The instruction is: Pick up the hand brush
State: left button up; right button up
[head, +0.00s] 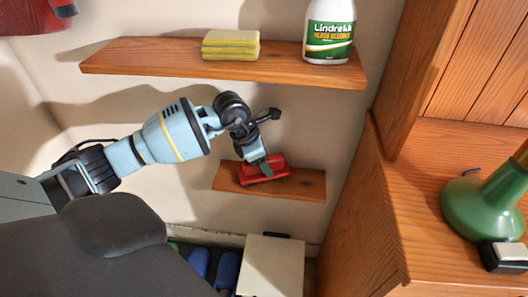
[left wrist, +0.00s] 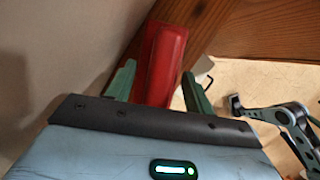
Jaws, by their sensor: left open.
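The hand brush (head: 265,170) is red and lies on the small lower wooden shelf (head: 305,187) in the head view. My left gripper (head: 258,164) reaches down to it from the left and above. In the left wrist view the red brush (left wrist: 165,65) stands between the two green fingers of my left gripper (left wrist: 158,76). The fingers are apart, one on each side of the red part. I cannot tell whether either finger touches it. The bristle side is mostly hidden.
A wooden cabinet (head: 365,200) stands right of the lower shelf. A green vessel (head: 482,208) stands on the wooden ledge. Blue shoes (head: 198,262) and a pale box (head: 272,265) are below.

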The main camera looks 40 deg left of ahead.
pick_arm(q)
jog(key=shift+f, duration=0.1)
dwell(0.3)
jog(key=c, duration=1.1)
jog(key=shift+r, duration=0.6)
notch_tip(320, 180, up, 3)
jog(key=shift+s+p, duration=0.15)
jog(key=shift+p, duration=0.15)
jog(key=s+d, duration=0.1)
jog(key=s, duration=0.4)
jog(key=s+d+r, duration=0.1)
jog(key=s, duration=0.4)
jog(key=s+d, duration=0.1)
jog(key=s, duration=0.4)
jog(key=shift+s+d+r, duration=0.15)
jog(key=shift+d, duration=0.25)
